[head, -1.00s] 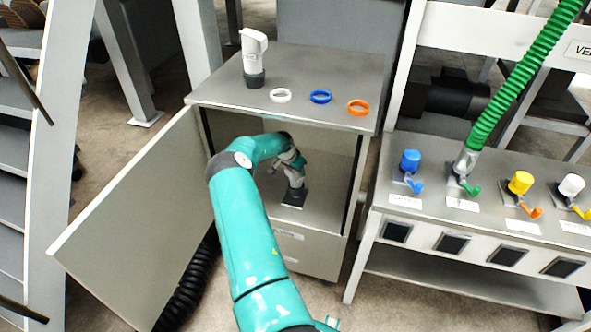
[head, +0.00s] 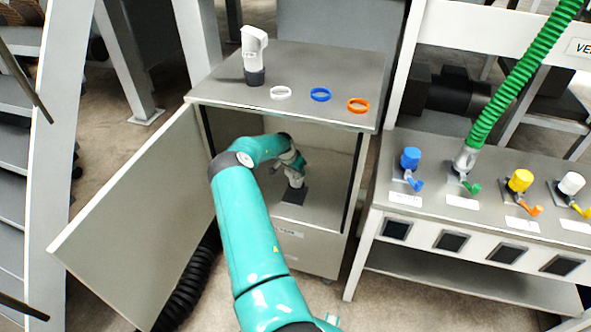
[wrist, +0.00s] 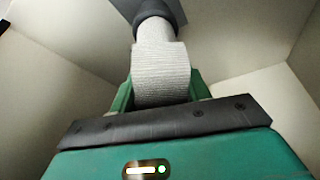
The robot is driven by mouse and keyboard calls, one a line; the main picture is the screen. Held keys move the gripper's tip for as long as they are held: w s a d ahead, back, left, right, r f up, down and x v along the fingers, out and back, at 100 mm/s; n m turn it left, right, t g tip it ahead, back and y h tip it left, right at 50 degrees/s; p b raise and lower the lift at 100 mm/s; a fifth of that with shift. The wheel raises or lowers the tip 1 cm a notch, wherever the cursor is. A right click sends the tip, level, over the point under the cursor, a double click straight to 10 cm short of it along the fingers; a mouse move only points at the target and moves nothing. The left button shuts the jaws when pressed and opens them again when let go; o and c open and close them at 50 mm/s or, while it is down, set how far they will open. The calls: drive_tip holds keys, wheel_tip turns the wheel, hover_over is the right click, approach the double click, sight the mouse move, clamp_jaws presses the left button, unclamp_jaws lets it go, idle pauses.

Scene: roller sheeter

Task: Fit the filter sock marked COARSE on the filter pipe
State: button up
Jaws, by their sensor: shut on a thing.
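My gripper (head: 288,157) reaches into the open cabinet (head: 316,232). In the wrist view its green fingers (wrist: 160,92) are closed on a pale grey, ribbed, cloth-like sleeve (wrist: 162,72), which looks like a filter sock. No COARSE marking can be read on it. Beyond the fingers the pale form narrows and meets a dark grey collar (wrist: 178,12). I cannot tell how much of it is sock and how much is pipe. In the head view a pale upright piece (head: 295,178) stands below my gripper on a dark square plate (head: 293,196) on the cabinet floor.
The cabinet door (head: 140,225) stands open at left. On the cabinet top are a white elbow piece (head: 253,48) and white (head: 281,93), blue (head: 320,95) and orange (head: 358,105) rings. A valve bench (head: 470,204) with a green hose (head: 520,75) stands at right. Cabinet walls surround my gripper.

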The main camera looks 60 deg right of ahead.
drive_tip(key=o, duration=1.5)
drive_tip(key=v, duration=0.7)
drive_tip(key=shift+r, duration=0.25)
drive_tip(key=shift+a, duration=0.15)
